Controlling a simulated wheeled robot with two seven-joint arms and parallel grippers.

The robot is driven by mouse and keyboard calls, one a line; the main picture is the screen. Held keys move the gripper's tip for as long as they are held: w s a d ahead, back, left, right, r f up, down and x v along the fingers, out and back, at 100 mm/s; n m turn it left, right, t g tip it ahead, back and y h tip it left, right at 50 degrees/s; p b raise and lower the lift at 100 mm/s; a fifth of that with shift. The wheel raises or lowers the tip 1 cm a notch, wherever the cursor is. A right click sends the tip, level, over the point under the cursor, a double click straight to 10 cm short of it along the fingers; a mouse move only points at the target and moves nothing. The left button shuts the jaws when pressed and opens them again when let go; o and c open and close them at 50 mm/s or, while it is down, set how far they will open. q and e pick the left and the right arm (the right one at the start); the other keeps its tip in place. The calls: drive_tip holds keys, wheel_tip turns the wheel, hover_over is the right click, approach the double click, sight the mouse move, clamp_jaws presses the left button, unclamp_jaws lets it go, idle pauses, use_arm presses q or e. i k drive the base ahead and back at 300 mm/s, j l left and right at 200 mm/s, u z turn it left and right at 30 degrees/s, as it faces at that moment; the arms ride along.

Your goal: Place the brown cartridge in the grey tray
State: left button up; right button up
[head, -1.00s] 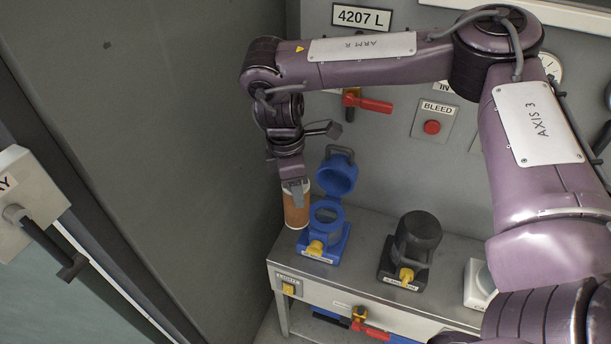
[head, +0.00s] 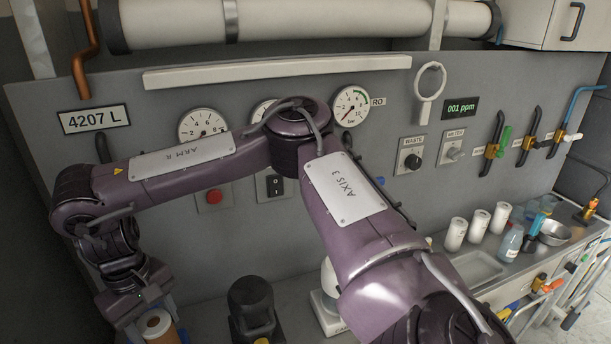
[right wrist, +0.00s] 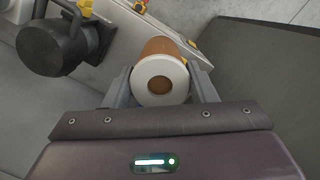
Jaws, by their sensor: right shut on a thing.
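The brown cartridge (head: 160,328), with a pale ring-shaped end, is at the lower left of the head view, partly cut off by the frame. My right gripper (head: 152,312) is shut on it. In the right wrist view the cartridge (right wrist: 158,47) sits between the two fingers of my right gripper (right wrist: 164,88), its white end toward the camera. A shallow light grey tray (head: 476,268) lies on the bench at the right of the head view, well away from the cartridge. It looks empty. My left gripper is not in view.
A black housing (head: 252,308) and a white one (head: 328,300) stand on the bench between cartridge and tray. Several white cylinders (head: 479,225), a bottle (head: 510,243) and a metal bowl (head: 553,233) stand behind and right of the tray. My right arm hides part of the bench.

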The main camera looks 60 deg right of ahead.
sight(467, 276)
drive_tip(key=l+z, duration=0.1)
drive_tip(key=z, duration=0.35)
drive_tip(key=l+z, duration=0.1)
drive_tip(key=z, duration=0.3)
drive_tip(key=l+z, duration=0.1)
drive_tip(key=z, duration=0.35)
drive_tip(key=l+z, duration=0.15)
drive_tip(key=z, duration=0.3)
